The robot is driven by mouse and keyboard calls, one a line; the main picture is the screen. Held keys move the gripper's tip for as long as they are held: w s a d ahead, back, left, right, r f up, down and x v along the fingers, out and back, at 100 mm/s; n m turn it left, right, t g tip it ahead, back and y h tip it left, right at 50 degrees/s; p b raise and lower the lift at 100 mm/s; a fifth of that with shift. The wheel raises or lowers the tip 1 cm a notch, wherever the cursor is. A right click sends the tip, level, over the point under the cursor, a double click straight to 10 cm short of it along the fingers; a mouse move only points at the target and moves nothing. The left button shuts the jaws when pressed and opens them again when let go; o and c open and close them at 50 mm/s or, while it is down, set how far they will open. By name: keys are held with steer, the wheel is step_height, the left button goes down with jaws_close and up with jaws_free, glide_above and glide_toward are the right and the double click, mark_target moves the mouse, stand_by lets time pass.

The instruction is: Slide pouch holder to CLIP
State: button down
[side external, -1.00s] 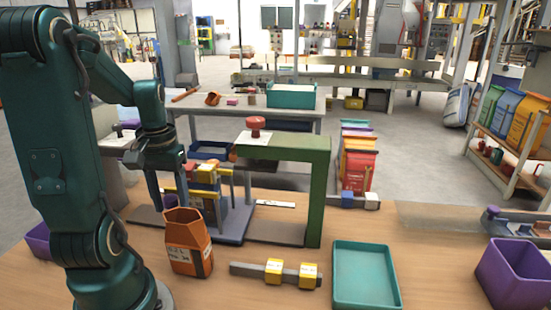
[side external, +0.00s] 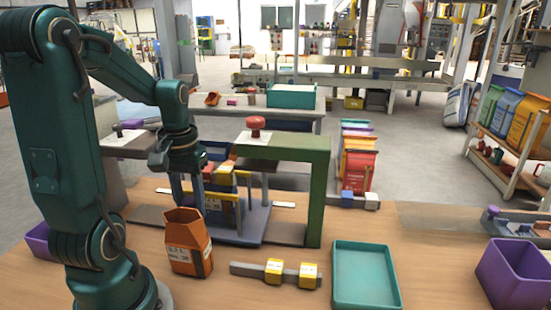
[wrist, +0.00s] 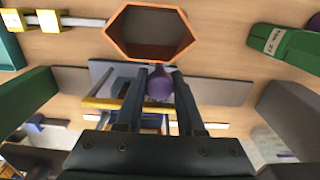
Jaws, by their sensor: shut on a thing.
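The pouch holder (side external: 252,226) is a blue-grey sliding base carrying an upright blue and yellow frame. It stands on the track, partly under the green arch (side external: 318,195) with a red knob on top. My gripper (side external: 188,203) is at its left front, just behind the orange six-sided bin (side external: 188,250), which hides the fingertips. In the wrist view, my gripper (wrist: 160,80) is shut on a purple knob (wrist: 158,87) at the holder's edge. I cannot read a CLIP mark in either view.
The orange bin also shows close by the fingers in the wrist view (wrist: 112,38). A grey bar with two yellow blocks (side external: 290,273), a teal tray (side external: 366,300) and a purple bin (side external: 515,280) lie in front and right. The dark track (side external: 290,232) continues right through the arch.

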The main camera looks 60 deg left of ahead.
steer(key=w+d, duration=0.6)
steer(key=shift+w, duration=0.25)
stand_by(0.7)
steer(key=c, duration=0.6)
jaws_free()
steer(key=shift+c, duration=0.2)
steer(key=shift+r, duration=0.1)
step_height(320, 180, up, 7)
steer(key=shift+s+d, duration=0.1)
steer(key=shift+d, duration=0.1)
